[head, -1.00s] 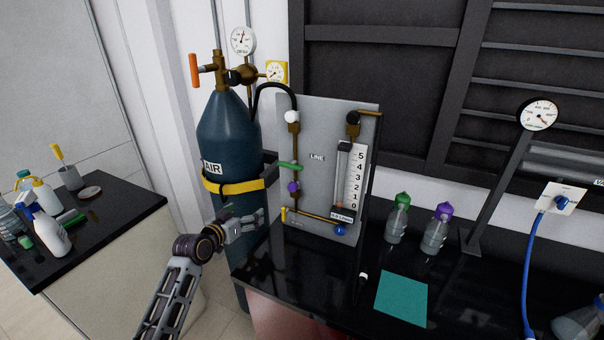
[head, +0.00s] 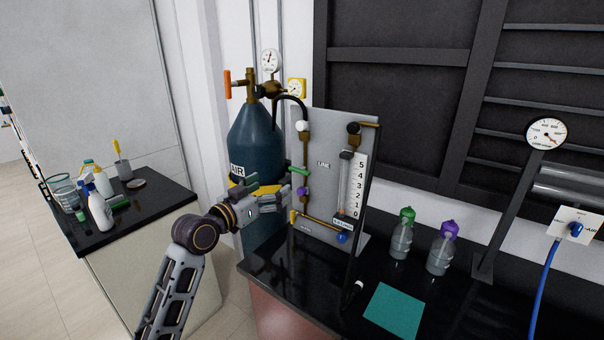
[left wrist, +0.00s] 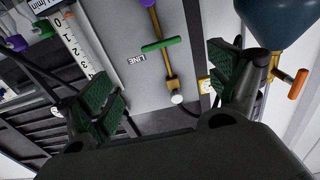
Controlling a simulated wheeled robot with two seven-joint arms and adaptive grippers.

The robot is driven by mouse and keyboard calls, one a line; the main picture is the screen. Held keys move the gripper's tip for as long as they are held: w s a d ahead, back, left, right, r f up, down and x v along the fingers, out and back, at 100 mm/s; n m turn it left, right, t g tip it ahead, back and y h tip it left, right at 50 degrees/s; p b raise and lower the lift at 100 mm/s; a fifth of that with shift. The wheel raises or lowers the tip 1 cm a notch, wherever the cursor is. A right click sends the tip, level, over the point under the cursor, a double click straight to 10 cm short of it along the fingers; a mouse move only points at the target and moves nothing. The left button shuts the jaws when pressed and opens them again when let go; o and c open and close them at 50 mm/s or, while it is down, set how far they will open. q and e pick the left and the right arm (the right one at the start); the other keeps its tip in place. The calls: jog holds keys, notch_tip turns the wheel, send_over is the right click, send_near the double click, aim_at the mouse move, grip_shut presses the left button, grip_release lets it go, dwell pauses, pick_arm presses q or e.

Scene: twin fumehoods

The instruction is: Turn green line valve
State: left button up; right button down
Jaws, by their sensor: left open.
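The green line valve handle (head: 299,171) is a short green bar on the pipe at the left of the grey LINE panel (head: 330,125). In the left wrist view the green handle (left wrist: 161,45) lies across a brass pipe, ahead of and roughly between the spread fingers. My left gripper (head: 284,186) is open and empty, just left of the panel and close to the handle, with a gap still showing in the wrist view. Its dark green finger pads (left wrist: 165,88) show at both sides there. My right gripper is not in view.
A purple knob (head: 304,192) sits just below the green handle. The blue AIR cylinder (head: 255,140) stands behind the gripper. A flow tube with a scale (head: 357,185) is on the panel's right. Two bottles (head: 401,240) and a teal sheet (head: 394,310) are on the black bench.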

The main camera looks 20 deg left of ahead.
aim_at(298, 171)
pick_arm(q)
jog(key=p+x, duration=0.1)
jog(key=x, duration=0.7)
jog(key=shift+w, duration=0.35)
jog(key=shift+p+x, duration=0.55)
jog(key=shift+x, duration=2.05)
jog(key=shift+f, duration=0.15)
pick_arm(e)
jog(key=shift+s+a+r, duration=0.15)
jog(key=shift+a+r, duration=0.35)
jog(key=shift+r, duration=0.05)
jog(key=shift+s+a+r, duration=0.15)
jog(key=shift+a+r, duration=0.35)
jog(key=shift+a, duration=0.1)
pick_arm(q)
jog(key=shift+c, duration=1)
jog(key=c, duration=0.8)
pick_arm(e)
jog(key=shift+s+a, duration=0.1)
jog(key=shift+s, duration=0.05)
